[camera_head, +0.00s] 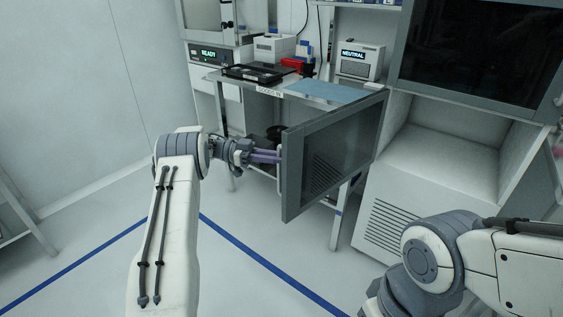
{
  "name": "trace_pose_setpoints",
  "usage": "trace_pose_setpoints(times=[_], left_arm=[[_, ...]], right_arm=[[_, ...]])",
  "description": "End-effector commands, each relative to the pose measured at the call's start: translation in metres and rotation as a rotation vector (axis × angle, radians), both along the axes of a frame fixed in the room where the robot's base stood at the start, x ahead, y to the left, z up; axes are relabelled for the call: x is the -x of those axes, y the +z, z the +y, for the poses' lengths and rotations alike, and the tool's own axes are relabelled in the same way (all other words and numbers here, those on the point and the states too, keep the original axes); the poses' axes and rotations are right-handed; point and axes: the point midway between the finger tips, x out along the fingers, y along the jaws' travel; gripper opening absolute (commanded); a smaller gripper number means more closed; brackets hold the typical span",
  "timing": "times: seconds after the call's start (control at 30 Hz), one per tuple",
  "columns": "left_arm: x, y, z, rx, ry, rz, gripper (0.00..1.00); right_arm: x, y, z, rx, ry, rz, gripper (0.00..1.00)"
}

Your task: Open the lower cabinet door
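The lower cabinet door (338,150), a grey frame with a dark see-through panel, stands swung well out from the cabinet (385,222) on the right. Its hinge side is at the right, by the cabinet's front. The cabinet's pale inside (445,160) shows open and empty. A thin light handle (281,180) runs along the door's free left edge. My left gripper (268,156), with purple fingers, reaches from the left to this handle and appears closed on it; the fingertips are partly hidden at the door edge. My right arm shows at the lower right, but its gripper is out of view.
A metal bench (310,92) with a black tray device (258,73) and a blue mat (328,91) stands behind the door. An upper dark-windowed door (480,50) is above the cabinet opening. Floor with blue lines (262,260) is clear in front.

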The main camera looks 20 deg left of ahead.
Motion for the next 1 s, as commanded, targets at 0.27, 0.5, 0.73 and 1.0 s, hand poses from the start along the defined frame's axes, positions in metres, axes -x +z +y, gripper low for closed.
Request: trace_pose_setpoints(times=[0.27,0.5,0.73,1.0], left_arm=[[-0.004,0.001,0.005,-0.001,-0.001,-0.005,0.0],[-0.003,0.002,0.008,-0.002,0.003,-0.005,0.0],[-0.002,0.001,0.01,-0.001,0.003,-0.004,0.47],[-0.001,0.0,0.014,-0.001,-0.001,-0.004,0.47]], right_arm=[[0.0,0.0,0.0,0.0,0.0,0.0,0.55],[0.0,0.0,0.0,0.0,0.0,0.0,0.55],[0.0,0.0,0.0,0.0,0.0,0.0,0.55],[0.0,-0.003,0.0,0.0,0.0,0.0,0.55]])
